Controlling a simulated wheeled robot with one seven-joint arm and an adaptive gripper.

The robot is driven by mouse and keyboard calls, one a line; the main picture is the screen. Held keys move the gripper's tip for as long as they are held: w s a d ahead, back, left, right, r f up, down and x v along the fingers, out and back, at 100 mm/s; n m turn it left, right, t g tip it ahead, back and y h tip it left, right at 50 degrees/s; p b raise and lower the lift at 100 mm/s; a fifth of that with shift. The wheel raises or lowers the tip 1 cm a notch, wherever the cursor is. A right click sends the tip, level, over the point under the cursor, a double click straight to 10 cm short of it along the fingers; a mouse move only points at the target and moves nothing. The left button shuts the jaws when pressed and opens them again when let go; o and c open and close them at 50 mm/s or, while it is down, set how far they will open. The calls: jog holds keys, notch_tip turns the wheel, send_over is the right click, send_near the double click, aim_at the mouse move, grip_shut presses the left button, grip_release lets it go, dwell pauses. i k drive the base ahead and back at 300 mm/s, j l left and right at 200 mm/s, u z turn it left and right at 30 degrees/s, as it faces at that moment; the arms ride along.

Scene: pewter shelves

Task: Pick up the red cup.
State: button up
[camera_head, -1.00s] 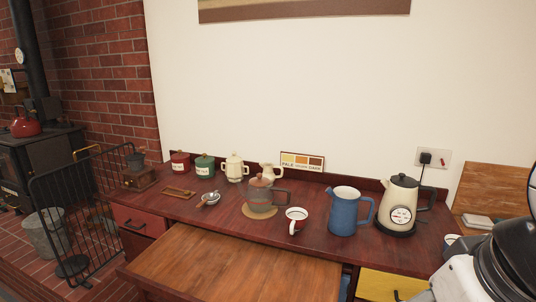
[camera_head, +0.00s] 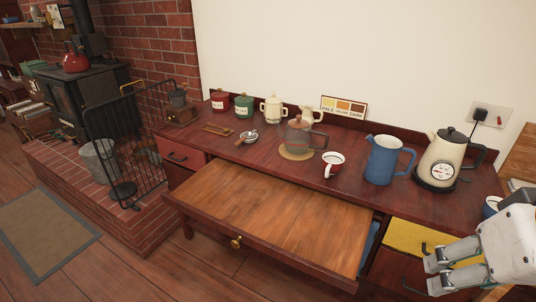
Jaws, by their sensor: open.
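The red cup (camera_head: 333,166) stands upright on the dark red wooden counter, right of the centre of the view. Its inside looks white, its outside shows red, and its handle points toward the front. My gripper (camera_head: 431,277) is at the lower right, in front of the yellow drawer, to the right of and nearer than the cup. Its fingers point left; they are open and apart from the cup, with nothing seen between them.
A blue jug (camera_head: 386,160) and a cream kettle (camera_head: 444,160) stand right of the cup. A glass pot (camera_head: 299,138) on a round mat is to its left. A wooden pull-out (camera_head: 270,205) with a brass knob juts forward below the counter. A yellow drawer front (camera_head: 418,238) is at right.

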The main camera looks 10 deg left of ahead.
aim_at(331, 167)
jog(key=i+l+u, duration=0.25)
jog(key=i, duration=0.3)
jog(key=i+l+u, duration=0.2)
jog(key=i+l, duration=0.2)
jog(key=i, duration=0.15)
